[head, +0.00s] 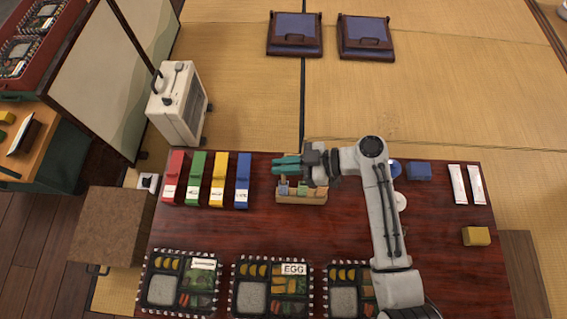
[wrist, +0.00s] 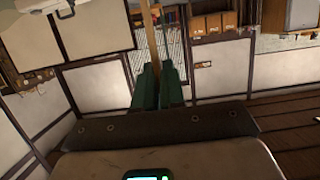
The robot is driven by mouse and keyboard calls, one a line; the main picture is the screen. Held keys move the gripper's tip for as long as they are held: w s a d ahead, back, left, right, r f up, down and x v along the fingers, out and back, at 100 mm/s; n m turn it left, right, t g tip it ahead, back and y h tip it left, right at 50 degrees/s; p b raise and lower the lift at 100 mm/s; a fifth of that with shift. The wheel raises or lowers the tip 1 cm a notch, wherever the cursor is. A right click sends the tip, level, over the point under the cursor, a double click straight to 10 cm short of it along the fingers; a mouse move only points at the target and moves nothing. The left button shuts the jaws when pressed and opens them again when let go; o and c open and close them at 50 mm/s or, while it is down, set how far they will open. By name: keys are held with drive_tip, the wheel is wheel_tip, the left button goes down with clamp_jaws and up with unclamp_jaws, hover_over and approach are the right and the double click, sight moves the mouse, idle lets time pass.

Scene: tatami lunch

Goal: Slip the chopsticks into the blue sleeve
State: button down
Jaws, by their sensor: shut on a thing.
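The blue sleeve (head: 243,178) lies on the dark red table, rightmost in a row of coloured sleeves, with a white label at its near end. My gripper (head: 287,165) is to the right of the blue sleeve, above the back part of the table. In the wrist view the green fingers of my gripper (wrist: 158,88) are shut on the pale wooden chopsticks (wrist: 152,45), which point away from the fingers. I cannot tell them apart as two sticks. The chopsticks are not discernible in the head view.
Red (head: 174,178), green (head: 196,178) and yellow (head: 219,178) sleeves lie left of the blue one. A wooden box (head: 302,198) with small coloured items stands just below my gripper in the picture. Bento trays (head: 235,290) line the front. Two white packets (head: 458,185) lie at right.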

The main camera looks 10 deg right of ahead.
drive_tip(key=shift+f, duration=0.15)
drive_tip(key=c, duration=0.7)
unclamp_jaws()
drive_tip(key=shift+o, duration=0.2)
idle(0.6)
drive_tip(key=v, duration=1)
drive_tip(key=shift+d, duration=0.35)
drive_tip(key=shift+s, duration=0.1)
